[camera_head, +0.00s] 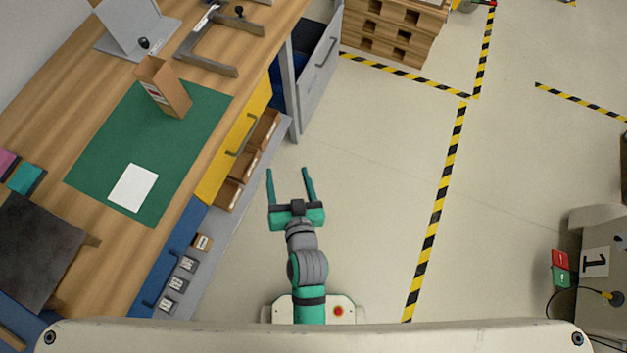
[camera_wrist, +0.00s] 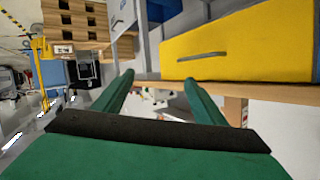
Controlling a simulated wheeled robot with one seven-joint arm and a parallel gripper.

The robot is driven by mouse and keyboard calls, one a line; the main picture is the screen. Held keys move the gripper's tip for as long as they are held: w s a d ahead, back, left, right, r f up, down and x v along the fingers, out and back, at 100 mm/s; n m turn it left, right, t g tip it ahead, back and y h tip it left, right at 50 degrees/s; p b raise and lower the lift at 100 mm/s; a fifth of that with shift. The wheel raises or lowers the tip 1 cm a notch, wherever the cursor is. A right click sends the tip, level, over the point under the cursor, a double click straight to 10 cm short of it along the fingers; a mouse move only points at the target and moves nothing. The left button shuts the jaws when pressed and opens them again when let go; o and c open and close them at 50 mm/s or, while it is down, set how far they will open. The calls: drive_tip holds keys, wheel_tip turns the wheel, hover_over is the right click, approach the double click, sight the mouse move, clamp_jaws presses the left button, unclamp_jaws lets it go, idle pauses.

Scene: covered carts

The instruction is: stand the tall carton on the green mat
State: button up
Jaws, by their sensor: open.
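A white card (camera_head: 133,188) lies flat on the nearer part of the mat. My gripper (camera_head: 290,171) is open and empty, over the floor to the right of the bench and apart from the carton. In the wrist view its two green fingers (camera_wrist: 160,80) are spread with nothing between them.
The bench has a yellow drawer (camera_head: 235,140), also in the wrist view (camera_wrist: 240,42), and a blue drawer (camera_head: 168,262). A grey drawer (camera_head: 318,65) stands open. Wooden pallets (camera_head: 395,32) stand at the back. A grey clamp-like frame (camera_head: 205,62) lies behind the mat.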

drive_tip(key=s+d+r+h, duration=0.1)
drive_tip(key=s+d+r, duration=0.1)
drive_tip(key=s, duration=0.8)
drive_tip(key=s+d+r+t+h, duration=0.1)
drive_tip(key=s+d, duration=0.3)
drive_tip(key=s, duration=0.5)
drive_tip(key=shift+s+d+r+h, duration=0.35)
drive_tip(key=shift+s+r+h, duration=0.05)
drive_tip(key=shift+r+h, duration=0.25)
